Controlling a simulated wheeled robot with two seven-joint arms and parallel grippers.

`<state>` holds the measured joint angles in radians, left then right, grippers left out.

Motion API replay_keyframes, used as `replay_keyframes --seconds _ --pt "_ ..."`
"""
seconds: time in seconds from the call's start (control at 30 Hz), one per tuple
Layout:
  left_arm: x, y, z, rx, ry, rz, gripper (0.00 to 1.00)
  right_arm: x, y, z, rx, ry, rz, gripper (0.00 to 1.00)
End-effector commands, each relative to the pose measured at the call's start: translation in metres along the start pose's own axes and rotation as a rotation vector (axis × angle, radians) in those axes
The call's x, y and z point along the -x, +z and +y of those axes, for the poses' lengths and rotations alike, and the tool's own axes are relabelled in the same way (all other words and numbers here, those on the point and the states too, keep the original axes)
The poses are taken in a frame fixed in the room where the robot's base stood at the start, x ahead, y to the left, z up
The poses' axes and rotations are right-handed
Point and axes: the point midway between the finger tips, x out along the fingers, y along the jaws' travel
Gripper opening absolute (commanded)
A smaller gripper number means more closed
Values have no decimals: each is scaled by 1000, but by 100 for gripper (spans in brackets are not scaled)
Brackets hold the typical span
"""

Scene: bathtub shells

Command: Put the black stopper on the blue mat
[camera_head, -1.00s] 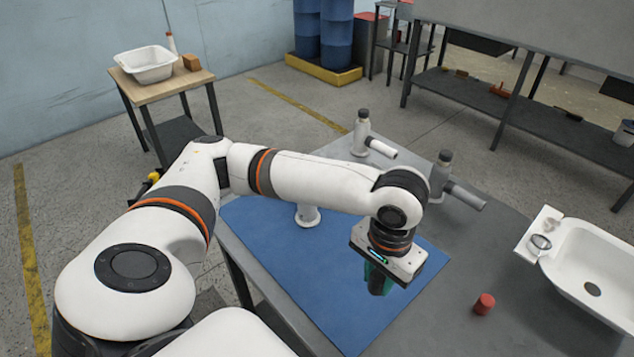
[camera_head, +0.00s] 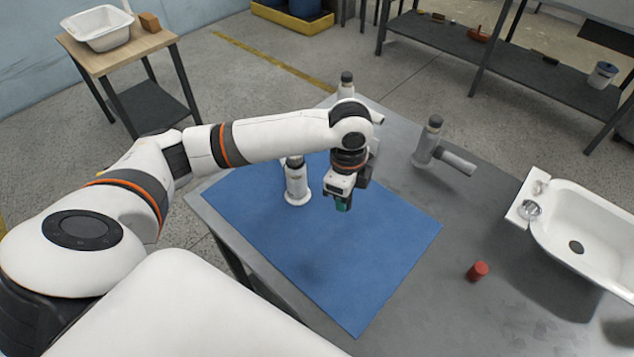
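The blue mat (camera_head: 375,255) lies on the grey table. My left gripper (camera_head: 343,206) points down over the mat's back part, beside a white upright fitting (camera_head: 297,185). Its fingers show dark and green; I cannot tell whether they are apart, or whether they hold anything. I cannot make out a separate black stopper. A dark round spot (camera_head: 576,247) is on the floor of the white tub shell (camera_head: 548,238) at the right; it could be a drain hole or a stopper. My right gripper is not in view.
A red cylinder (camera_head: 477,271) stands on the table right of the mat. A side table (camera_head: 115,52) holds a white basin (camera_head: 98,27). The mat's front part is clear.

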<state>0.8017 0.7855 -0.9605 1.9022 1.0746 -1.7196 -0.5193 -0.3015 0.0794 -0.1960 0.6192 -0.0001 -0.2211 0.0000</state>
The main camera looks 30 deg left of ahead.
Motion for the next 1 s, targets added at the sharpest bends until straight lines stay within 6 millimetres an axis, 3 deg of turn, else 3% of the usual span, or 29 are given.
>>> replay_keyframes --seconds 0.2,0.4,0.73,1.0 --pt "-9 -9 13 -329 -12 5 7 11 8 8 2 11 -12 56" --pt "-15 -14 18 -490 -18 9 7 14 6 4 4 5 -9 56" --pt "-66 -15 17 -520 -22 9 7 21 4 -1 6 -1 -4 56" --pt "-90 -16 17 -518 -21 10 7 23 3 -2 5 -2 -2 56"
